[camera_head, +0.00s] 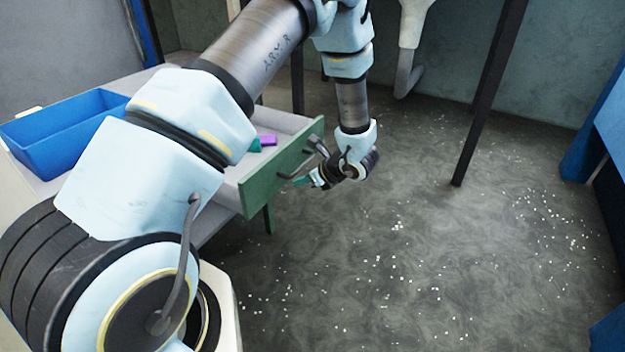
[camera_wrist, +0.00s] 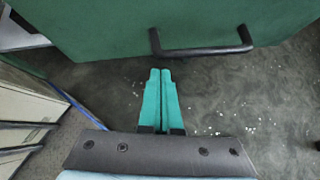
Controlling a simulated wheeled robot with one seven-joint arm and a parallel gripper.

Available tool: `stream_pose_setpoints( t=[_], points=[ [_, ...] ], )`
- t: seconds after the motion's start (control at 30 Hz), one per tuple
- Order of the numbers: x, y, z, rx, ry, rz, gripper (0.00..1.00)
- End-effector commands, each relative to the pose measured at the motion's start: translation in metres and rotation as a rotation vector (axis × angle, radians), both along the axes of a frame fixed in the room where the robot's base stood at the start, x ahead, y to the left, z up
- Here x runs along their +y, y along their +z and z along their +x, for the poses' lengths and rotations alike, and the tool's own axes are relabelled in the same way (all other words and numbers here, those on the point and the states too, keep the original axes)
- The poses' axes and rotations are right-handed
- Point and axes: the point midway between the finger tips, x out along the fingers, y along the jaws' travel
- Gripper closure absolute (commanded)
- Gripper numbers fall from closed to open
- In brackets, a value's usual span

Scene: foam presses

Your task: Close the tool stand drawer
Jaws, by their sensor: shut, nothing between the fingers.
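The tool stand drawer has a green front (camera_head: 270,177) and stands pulled out from the stand, with purple and teal items inside it. Its dark bar handle (camera_head: 308,157) is on the outer face. In the wrist view the green front (camera_wrist: 110,25) fills the top, with the handle (camera_wrist: 202,50) at upper centre right. My gripper (camera_head: 303,182) is just outside the drawer front, near the handle. In the wrist view my gripper's teal fingers (camera_wrist: 161,72) are together and empty, pointing toward the front, below and left of the handle. I cannot tell whether they touch the front.
A blue bin (camera_head: 65,130) stands on the stand's top at the left. A dark post (camera_head: 490,90) rises from the floor at the right. Blue structures (camera_head: 590,140) are at the right edge. The speckled floor (camera_head: 390,260) in front of the drawer is free of large objects.

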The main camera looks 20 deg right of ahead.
Motion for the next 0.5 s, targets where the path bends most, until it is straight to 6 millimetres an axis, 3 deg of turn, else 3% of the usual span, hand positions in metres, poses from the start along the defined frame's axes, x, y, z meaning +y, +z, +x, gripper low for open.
stream_pose_setpoints(
  t=[0.5],
  points=[
    [0.0044, 0.0008, 0.0069, 0.0, 0.0, 0.0, 1.0]
  ],
)
